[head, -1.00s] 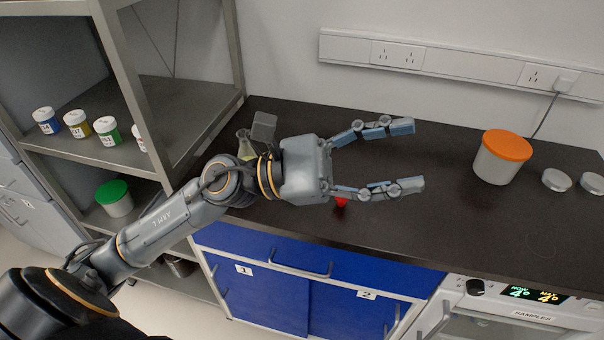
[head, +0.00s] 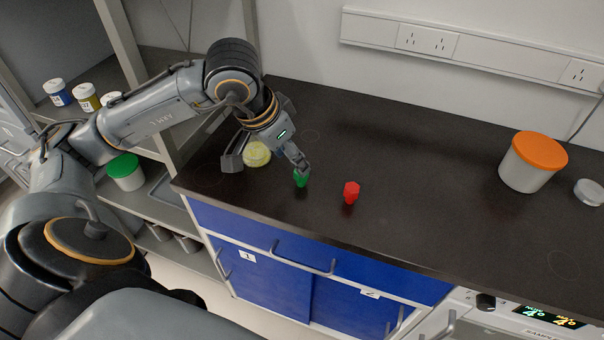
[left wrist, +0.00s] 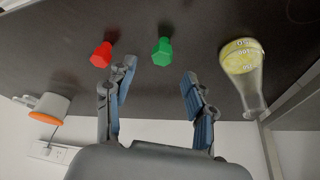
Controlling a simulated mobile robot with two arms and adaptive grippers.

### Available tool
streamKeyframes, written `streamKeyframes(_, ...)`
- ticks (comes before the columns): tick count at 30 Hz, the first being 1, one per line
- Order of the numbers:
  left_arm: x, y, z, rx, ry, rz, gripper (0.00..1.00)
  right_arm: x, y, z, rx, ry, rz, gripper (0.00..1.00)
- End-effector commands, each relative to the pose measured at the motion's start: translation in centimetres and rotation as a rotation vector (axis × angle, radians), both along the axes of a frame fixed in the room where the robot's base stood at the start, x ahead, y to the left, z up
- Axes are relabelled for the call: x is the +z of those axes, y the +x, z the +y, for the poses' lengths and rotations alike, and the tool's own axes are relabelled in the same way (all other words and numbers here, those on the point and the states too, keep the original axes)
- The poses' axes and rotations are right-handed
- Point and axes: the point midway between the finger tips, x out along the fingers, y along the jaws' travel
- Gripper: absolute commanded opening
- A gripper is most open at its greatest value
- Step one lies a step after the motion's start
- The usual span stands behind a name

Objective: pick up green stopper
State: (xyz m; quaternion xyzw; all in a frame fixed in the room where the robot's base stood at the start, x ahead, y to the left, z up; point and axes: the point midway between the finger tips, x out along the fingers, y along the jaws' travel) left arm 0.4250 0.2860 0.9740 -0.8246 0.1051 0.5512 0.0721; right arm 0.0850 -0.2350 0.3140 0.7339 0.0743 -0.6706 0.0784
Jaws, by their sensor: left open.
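The green stopper (head: 301,180) stands on the dark counter near its front edge, partly hidden by my left gripper (head: 296,166) in the head view. In the left wrist view the green stopper (left wrist: 162,52) lies beyond the open fingertips and between their lines. My left gripper (left wrist: 155,80) is open and empty, pointing down toward the counter. A red stopper (head: 351,192) stands to the right of the green one; it also shows in the left wrist view (left wrist: 101,55). My right gripper is in neither view.
A white tub with an orange lid (head: 533,161) stands at the right. A metal shelf (head: 150,75) borders the counter on the left.

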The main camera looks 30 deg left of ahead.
Motion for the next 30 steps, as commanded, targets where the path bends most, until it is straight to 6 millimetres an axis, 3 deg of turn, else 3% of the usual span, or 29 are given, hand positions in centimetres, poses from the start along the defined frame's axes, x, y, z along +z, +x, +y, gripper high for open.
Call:
streamKeyframes(3, -1.9, 0.7, -0.3, -0.001, -0.003, 0.004, 0.54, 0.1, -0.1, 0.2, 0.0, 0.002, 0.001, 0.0)
streamKeyframes(11, -3.6, 1.6, -0.4, 0.0, -0.005, 0.003, 0.54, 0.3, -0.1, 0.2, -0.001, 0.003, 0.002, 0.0)
streamKeyframes(19, -7.0, 3.4, -0.4, 0.001, -0.005, 0.002, 0.54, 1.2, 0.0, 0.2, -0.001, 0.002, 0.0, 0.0)
streamKeyframes(28, -7.6, 3.6, -0.4, 0.0, -0.002, 0.0, 0.54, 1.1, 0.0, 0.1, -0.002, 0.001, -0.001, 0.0)
streamKeyframes(29, -7.6, 3.6, -0.4, 0.0, -0.002, 0.0, 0.52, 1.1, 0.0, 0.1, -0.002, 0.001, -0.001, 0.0)
streamKeyframes(30, -7.6, 3.6, -0.4, 0.0, -0.003, 0.0, 0.44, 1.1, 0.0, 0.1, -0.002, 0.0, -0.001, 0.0)
